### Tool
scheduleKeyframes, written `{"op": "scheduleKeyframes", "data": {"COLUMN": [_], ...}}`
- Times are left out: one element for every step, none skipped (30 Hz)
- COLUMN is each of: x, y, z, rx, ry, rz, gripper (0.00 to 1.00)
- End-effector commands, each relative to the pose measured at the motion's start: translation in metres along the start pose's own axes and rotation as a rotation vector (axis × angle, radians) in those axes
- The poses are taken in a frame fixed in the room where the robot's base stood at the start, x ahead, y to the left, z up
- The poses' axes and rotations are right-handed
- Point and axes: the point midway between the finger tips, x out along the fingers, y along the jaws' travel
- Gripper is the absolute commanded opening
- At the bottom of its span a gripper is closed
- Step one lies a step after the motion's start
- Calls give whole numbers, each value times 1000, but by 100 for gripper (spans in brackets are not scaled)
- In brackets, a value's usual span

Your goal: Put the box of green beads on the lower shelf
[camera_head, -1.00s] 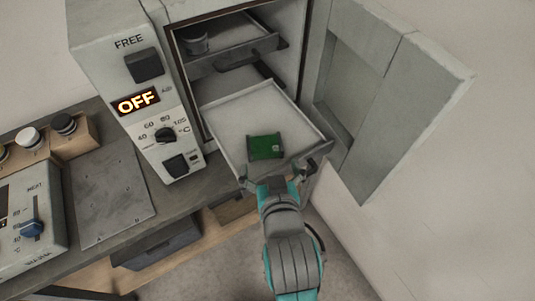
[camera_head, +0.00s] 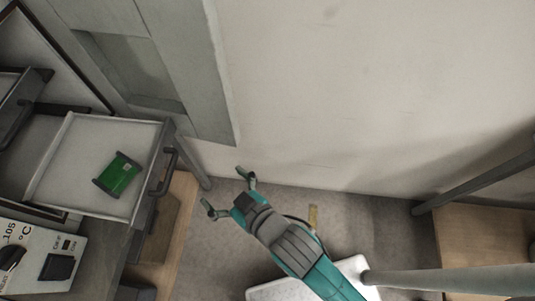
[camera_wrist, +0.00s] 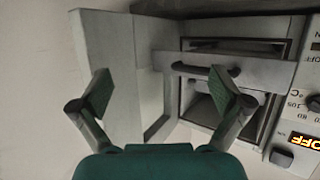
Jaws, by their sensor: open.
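The box of green beads (camera_head: 118,174) lies on the lower shelf (camera_head: 75,165), a pale tray pulled out of the oven, with its dark handle on the right side. The box sits towards the handle side, with bare tray around it. My gripper (camera_head: 225,187) is open and empty, apart from the box and to the right of the shelf handle. In the wrist view my open gripper (camera_wrist: 160,95) faces the oven, with a pulled-out shelf's front and handle (camera_wrist: 205,69) between and beyond the fingers. The box is not visible there.
The oven door (camera_head: 180,65) stands open above the shelf, next to the pale wall (camera_head: 360,90). The upper shelf (camera_head: 22,100) is at the left edge. The oven's control panel (camera_head: 42,255) is at lower left. Another wooden table (camera_head: 480,230) stands at right.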

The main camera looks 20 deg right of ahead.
Motion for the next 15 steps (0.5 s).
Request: {"op": "scheduleKeyframes", "data": {"x": [-12,-19,-28,-36,-43,-54,-62,-71,-82,-91,-100,-112,-122,-131,-144], "y": [14,21,29,35,40,47,52,56,61,65,68,72,74,76,78], "z": [17,24,33,40,46,55,61,67,74,79,84,90,95,99,104], "rx": [11,17,25,31,36,44,51,56,64,70,76,84,90,96,103], "ry": [-6,-3,0,2,5,7,9,12,15,17,20,24,27,29,33], "rz": [31,47,67,83,99,120,136,152,173,189,205,227,243,259,281], "gripper": [100,100,100,100,100,100,100,100,100,100,100,100,100,100,100]}}
